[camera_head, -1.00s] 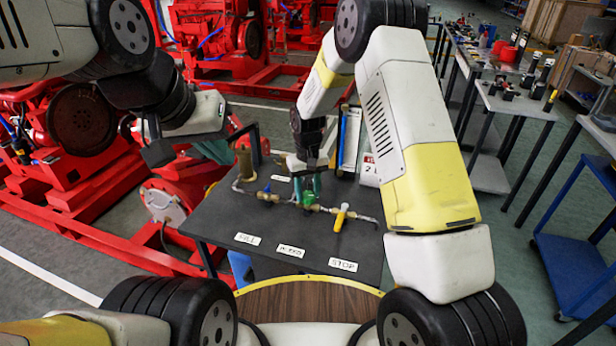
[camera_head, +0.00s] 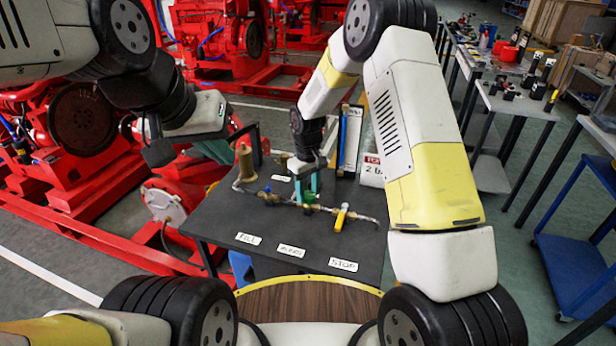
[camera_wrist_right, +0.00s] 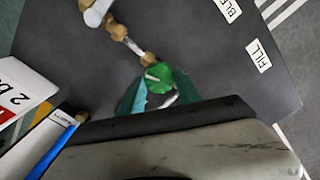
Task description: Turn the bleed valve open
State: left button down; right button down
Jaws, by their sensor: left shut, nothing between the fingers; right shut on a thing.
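The bleed valve's green handle (camera_head: 308,197) is the middle one on the brass pipe line (camera_head: 290,202), behind the BLEED label (camera_head: 291,250). My right gripper (camera_head: 308,190) reaches down over it, with teal fingers shut on the handle. In the right wrist view the green handle (camera_wrist_right: 158,78) sits between the two fingertips (camera_wrist_right: 157,88). The fingers hide part of it, and I cannot tell its exact angle. My left gripper (camera_head: 216,150) is shut and empty, held left of the board, away from the valves.
A blue valve (camera_head: 268,190) is left of the green one, and a yellow-handled valve (camera_head: 341,215) is right. A brass cylinder (camera_head: 244,162) stands at the pipe's left end. A gauge panel (camera_head: 350,140) and "2 bar" sign (camera_head: 372,170) stand behind.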

aim_at(308, 194)
jog(key=c, duration=0.8)
grip_release()
jog(key=shift+c, duration=0.2)
jog(key=shift+r, duration=3.95)
jog(key=shift+r, duration=0.1)
